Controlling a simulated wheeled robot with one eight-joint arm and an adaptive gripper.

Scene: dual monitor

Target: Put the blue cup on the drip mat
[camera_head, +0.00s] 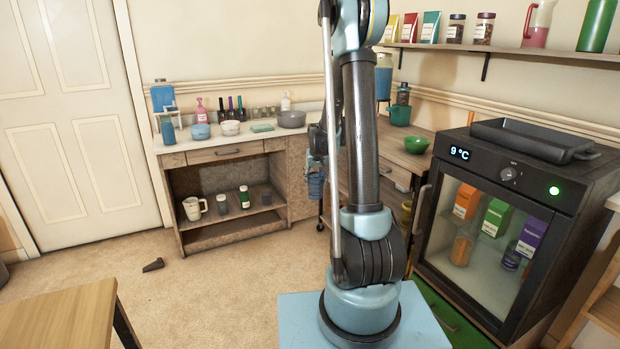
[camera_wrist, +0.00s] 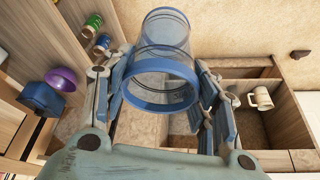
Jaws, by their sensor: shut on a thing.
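A clear cup with blue rims (camera_wrist: 163,70) is between the two fingers of my gripper (camera_wrist: 157,98) in the wrist view. My gripper is shut on it, with one finger on each side. In the head view the cup (camera_head: 316,187) hangs below my gripper (camera_head: 318,165), partly hidden behind my arm, in front of the counter's right end. A flat green-teal pad (camera_head: 262,128) lies on the counter; I cannot tell whether it is the drip mat.
The white counter (camera_head: 240,140) holds a blue bowl (camera_head: 200,131), a white bowl (camera_head: 230,128), a grey bowl (camera_head: 292,119) and several bottles. A white mug (camera_head: 194,208) and jars stand on the shelf below. A black fridge (camera_head: 505,190) stands at right. Open carpet lies in front.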

